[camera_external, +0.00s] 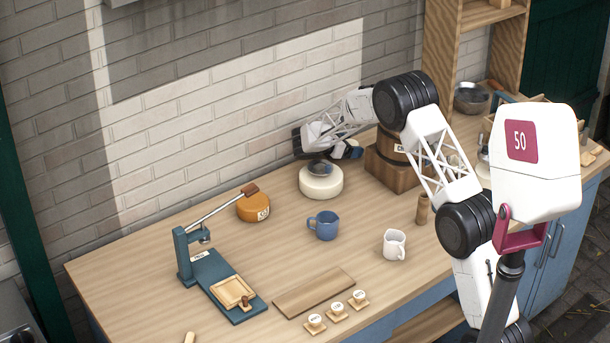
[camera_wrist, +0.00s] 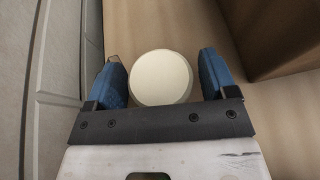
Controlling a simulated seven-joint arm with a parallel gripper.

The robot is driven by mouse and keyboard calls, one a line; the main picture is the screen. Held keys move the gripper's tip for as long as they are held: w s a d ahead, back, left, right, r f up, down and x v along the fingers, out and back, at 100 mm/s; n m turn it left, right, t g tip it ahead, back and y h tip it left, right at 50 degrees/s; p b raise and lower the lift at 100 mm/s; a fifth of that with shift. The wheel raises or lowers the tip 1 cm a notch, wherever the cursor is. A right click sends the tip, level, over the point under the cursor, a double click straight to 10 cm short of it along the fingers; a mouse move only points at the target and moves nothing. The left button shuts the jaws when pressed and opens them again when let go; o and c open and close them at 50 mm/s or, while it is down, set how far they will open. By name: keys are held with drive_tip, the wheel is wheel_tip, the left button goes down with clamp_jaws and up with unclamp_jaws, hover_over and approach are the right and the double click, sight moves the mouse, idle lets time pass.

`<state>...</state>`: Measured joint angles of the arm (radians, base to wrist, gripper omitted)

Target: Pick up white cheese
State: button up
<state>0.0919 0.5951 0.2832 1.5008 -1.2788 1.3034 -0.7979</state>
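The white cheese (camera_external: 321,183) is a round, pale wheel lying flat on the wooden counter near the brick wall. My gripper (camera_external: 335,158) is just above and behind it in the external view. In the wrist view the white cheese (camera_wrist: 161,78) shows between the two blue fingers of my gripper (camera_wrist: 164,80), which are spread apart on either side. A gap shows between the cheese and the right finger; the left finger is close to it. I cannot tell whether it touches. Part of the cheese top is hidden by a dark round thing in the external view.
A wooden box (camera_external: 391,172) with a barrel stands close to the right of the cheese. An orange cheese (camera_external: 253,207) is to the left. A blue mug (camera_external: 324,226) and a white mug (camera_external: 394,245) stand in front. The brick wall (camera_external: 235,110) is close behind.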

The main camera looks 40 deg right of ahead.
drive_tip(key=c, duration=0.7)
drive_tip(key=shift+r, duration=0.15)
drive_tip(key=shift+c, duration=0.2)
drive_tip(key=shift+r, duration=4.9)
